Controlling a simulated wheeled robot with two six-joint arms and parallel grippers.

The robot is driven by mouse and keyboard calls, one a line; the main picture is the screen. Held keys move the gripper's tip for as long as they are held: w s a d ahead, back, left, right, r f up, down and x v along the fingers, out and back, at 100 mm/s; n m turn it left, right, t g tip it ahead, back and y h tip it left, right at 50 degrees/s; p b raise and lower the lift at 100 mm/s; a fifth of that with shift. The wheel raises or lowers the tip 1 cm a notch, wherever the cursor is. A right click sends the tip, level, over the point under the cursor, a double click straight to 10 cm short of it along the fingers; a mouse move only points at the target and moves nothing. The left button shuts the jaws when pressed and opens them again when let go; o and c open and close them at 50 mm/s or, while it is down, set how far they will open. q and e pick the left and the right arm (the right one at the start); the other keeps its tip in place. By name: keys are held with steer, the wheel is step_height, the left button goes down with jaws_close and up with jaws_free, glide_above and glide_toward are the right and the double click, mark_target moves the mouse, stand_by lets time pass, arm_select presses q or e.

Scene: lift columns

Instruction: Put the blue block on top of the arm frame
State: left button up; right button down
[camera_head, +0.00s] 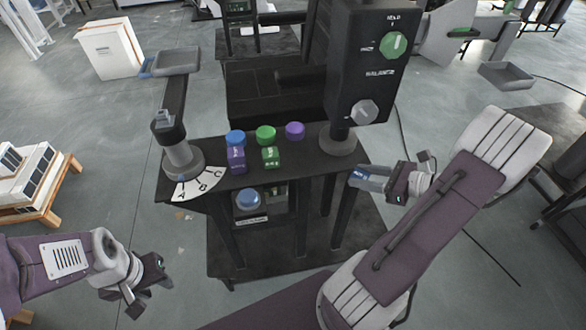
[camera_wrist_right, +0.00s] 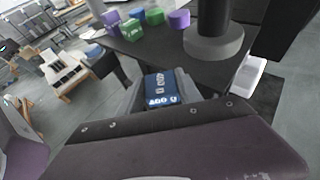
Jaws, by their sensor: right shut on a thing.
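The blue block (camera_wrist_right: 165,88), with white lettering, is between the fingers of my right gripper (camera_wrist_right: 172,92). In the head view the block (camera_head: 359,175) and my right gripper (camera_head: 370,180) are just right of the black table, off its edge. The gripper is shut on the block. A grey post with a dark swinging arm stands at the table's left end, and a square grey frame (camera_head: 177,61) is at the arm's far end. It looks empty. My left gripper (camera_head: 158,284) is low at the left, away from the table; its finger opening is unclear.
A purple block (camera_head: 236,160) and a green block (camera_head: 270,158) sit on the black table (camera_head: 308,160), with blue, green and purple round pieces behind them. A black control box with knobs (camera_head: 370,65) rises at the table's right. An A-B-C dial (camera_head: 198,185) is below the post.

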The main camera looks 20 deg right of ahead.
steer(key=shift+d+f, duration=0.1)
steer(key=shift+w+a, duration=0.25)
glide_toward(305, 159)
steer(key=w+a, duration=0.2)
steer(key=w, duration=0.1)
steer(key=w+a, duration=0.1)
steer(key=shift+w+r, duration=0.2)
steer(key=shift+r, duration=0.1)
steer(key=w+a, duration=0.2)
steer(key=w, duration=0.1)
steer(key=shift+w+a+f, duration=0.1)
steer(key=shift+w+f, duration=0.1)
steer(key=shift+w, duration=0.05)
steer(key=shift+f, duration=0.55)
steer(key=shift+s, duration=0.1)
